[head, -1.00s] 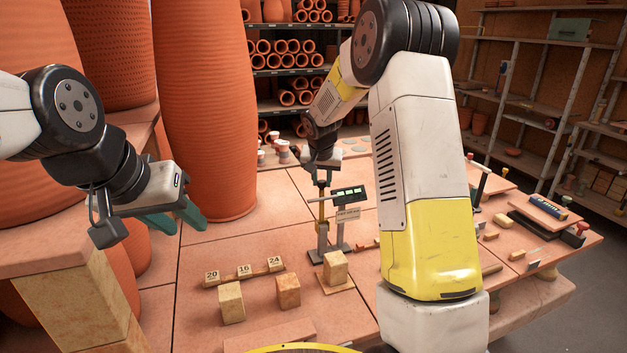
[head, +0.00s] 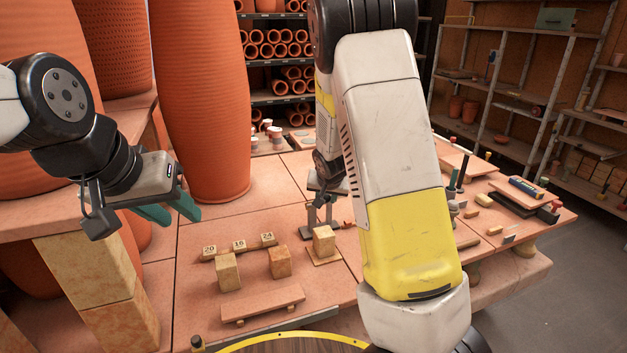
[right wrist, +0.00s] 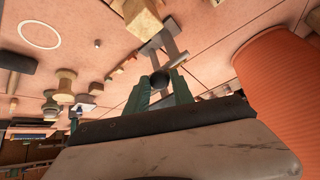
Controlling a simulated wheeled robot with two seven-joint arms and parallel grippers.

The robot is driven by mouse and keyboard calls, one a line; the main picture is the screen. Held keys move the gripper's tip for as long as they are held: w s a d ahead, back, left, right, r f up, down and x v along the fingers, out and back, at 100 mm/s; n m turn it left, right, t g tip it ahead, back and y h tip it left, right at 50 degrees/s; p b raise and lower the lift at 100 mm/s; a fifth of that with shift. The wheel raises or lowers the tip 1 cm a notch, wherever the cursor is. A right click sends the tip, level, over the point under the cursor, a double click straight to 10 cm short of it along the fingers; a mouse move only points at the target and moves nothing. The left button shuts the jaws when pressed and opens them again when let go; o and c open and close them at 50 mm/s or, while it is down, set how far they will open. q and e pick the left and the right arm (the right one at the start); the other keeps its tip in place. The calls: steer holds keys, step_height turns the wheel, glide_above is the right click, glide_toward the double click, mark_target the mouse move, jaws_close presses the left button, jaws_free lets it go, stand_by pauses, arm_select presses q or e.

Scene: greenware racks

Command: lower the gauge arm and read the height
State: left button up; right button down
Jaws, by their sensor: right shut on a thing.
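The height gauge (head: 308,232) stands on the table behind a pale block (head: 323,239) on a small tile; my right arm hides its display. My right gripper (head: 321,198) is low over the gauge, partly hidden by my forearm. In the right wrist view its green fingers (right wrist: 160,88) are shut on a dark round knob (right wrist: 160,77), in line with the gauge's grey posts (right wrist: 174,45). The gauge arm's height and any reading cannot be seen. My left gripper (head: 172,212) is open and empty, left of the table blocks.
Two plain blocks (head: 227,271) (head: 279,262) and a low board (head: 262,303) are nearer. Tall clay vessels (head: 205,110) rise at the left. Tools and a tray (head: 520,200) lie at the right.

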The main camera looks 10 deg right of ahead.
steer(key=shift+t, duration=0.7)
steer(key=shift+s+d+f, duration=0.25)
steer(key=shift+s+f, duration=0.45)
steer(key=shift+f, duration=0.25)
steer(key=shift+s+d+f, duration=0.2)
steer(key=shift+s+f, duration=0.45)
steer(key=shift+f, duration=0.3)
